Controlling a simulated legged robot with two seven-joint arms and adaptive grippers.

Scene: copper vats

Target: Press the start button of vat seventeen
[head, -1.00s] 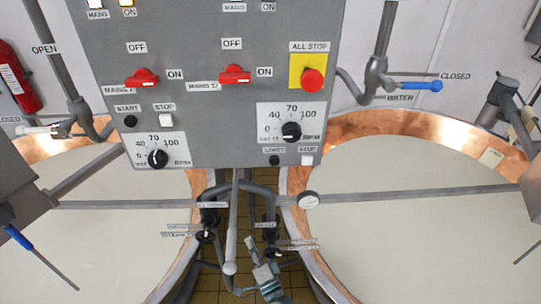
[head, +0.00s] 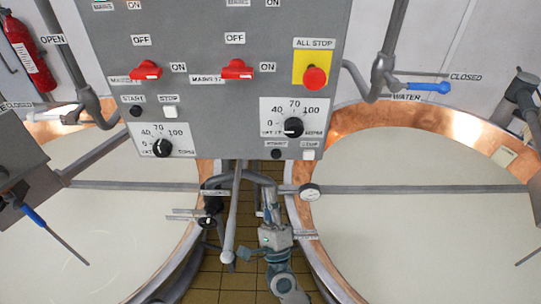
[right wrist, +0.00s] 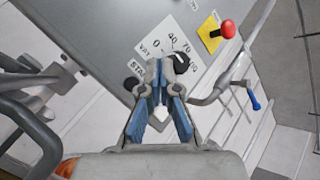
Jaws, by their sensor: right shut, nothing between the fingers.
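The start button of vat seventeen (head: 276,154) is a small black button at the panel's bottom edge, under the right-hand dial (head: 293,127). The white stop button (head: 309,154) is to its right. My right gripper (head: 268,208) is shut and empty, below the panel and apart from the start button in the head view. In the right wrist view, the shut fingertips (right wrist: 160,64) overlap the dial plate, with the black start button (right wrist: 131,83) just left of them. A white piece, seemingly the stop button, shows between the fingers. My left gripper is not in view.
The grey panel (head: 215,95) also carries red mains switches (head: 237,69) and a red all-stop button (head: 314,77) on yellow. Copper-rimmed vats stand left (head: 130,240) and right (head: 420,230). Pipes and valves (head: 212,205) crowd the gap around my right gripper.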

